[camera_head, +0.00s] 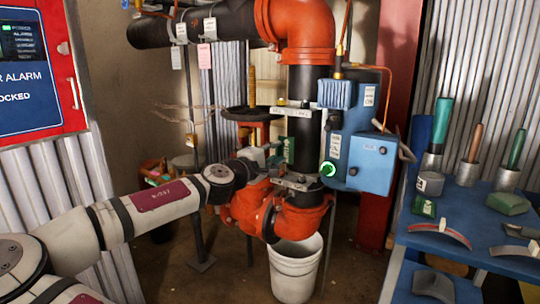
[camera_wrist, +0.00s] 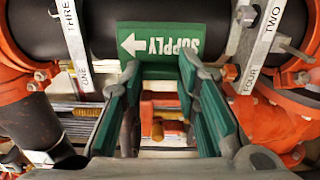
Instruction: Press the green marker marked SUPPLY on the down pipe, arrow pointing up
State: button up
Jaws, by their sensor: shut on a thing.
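The green SUPPLY marker (camera_wrist: 160,40) lies against the black down pipe (camera_wrist: 225,15) in the wrist view, between two pale labelled bands. Its white arrow points left along the pipe there, and its lettering is upside down. The marker also shows as a small green patch in the head view (camera_head: 289,150), beside the upright pipe (camera_head: 301,150). My gripper (camera_wrist: 160,72) is shut on the marker, with a green-padded finger on each side. The gripper is partly hidden in the head view. I cannot tell whether the marker is firmly seated on the pipe.
A blue box (camera_head: 362,155) with a lit green ring is right of the pipe. A handwheel (camera_head: 250,113) stands left of it. A white bucket (camera_head: 295,268) is below. The blue bench (camera_head: 455,247) at right holds several tools and green blocks.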

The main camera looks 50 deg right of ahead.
jog(key=d, duration=0.7)
jog(key=shift+w+d, duration=0.3)
jog(key=shift+d, duration=0.5)
dwell(2.1)
dwell(0.3)
jog(key=o, duration=1)
jog(key=shift+o, duration=0.2)
jog(key=a, duration=0.8)
jog(key=s+a, duration=0.1)
jog(key=a, duration=0.3)
